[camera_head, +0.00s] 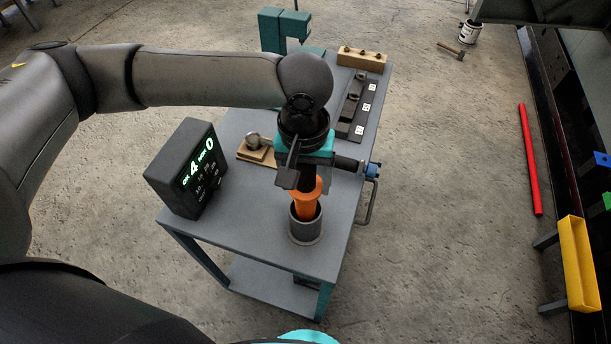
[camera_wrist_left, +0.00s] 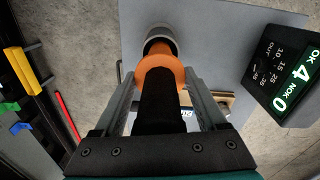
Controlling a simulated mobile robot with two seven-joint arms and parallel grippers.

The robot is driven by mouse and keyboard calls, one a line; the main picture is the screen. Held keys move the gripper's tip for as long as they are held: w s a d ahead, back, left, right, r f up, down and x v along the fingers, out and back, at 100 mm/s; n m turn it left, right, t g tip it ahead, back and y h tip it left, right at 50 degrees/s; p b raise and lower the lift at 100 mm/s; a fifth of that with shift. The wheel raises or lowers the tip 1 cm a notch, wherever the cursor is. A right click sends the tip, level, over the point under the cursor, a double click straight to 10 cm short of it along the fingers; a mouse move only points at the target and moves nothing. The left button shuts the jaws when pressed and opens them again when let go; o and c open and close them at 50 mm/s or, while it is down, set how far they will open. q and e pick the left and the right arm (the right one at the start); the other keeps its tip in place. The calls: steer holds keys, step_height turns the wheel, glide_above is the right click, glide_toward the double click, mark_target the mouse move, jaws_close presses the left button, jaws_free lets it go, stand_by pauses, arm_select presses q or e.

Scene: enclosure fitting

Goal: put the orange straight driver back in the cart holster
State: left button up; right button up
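The orange straight driver (camera_head: 305,203) stands upright with its lower end inside the grey cup-shaped cart holster (camera_head: 304,230) near the cart's front edge. In the left wrist view the driver's orange collar (camera_wrist_left: 161,68) and black body show, with the holster rim (camera_wrist_left: 160,32) beyond. My left gripper (camera_head: 305,180) is over the holster, pointing down, its fingers on either side of the driver's black body. In the wrist view a gap shows between the body and the right-hand finger, so the fingers look open. The driver's tip is hidden in the holster. My right gripper is out of view.
A display box (camera_head: 188,168) reading 4 and 0 stands on the cart's left. A small wooden block with a round metal part (camera_head: 254,145), a dark labelled tray (camera_head: 358,105) and a teal fixture (camera_head: 285,30) lie farther back. A blue-ended tool (camera_head: 372,170) sits at the right edge.

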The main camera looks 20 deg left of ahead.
arm_select(q)
steer(key=o, duration=0.4)
step_height(320, 180, up, 15)
steer(key=shift+s+r+p, duration=0.15)
steer(key=shift+r+p, duration=0.05)
steer(key=shift+p, duration=0.9)
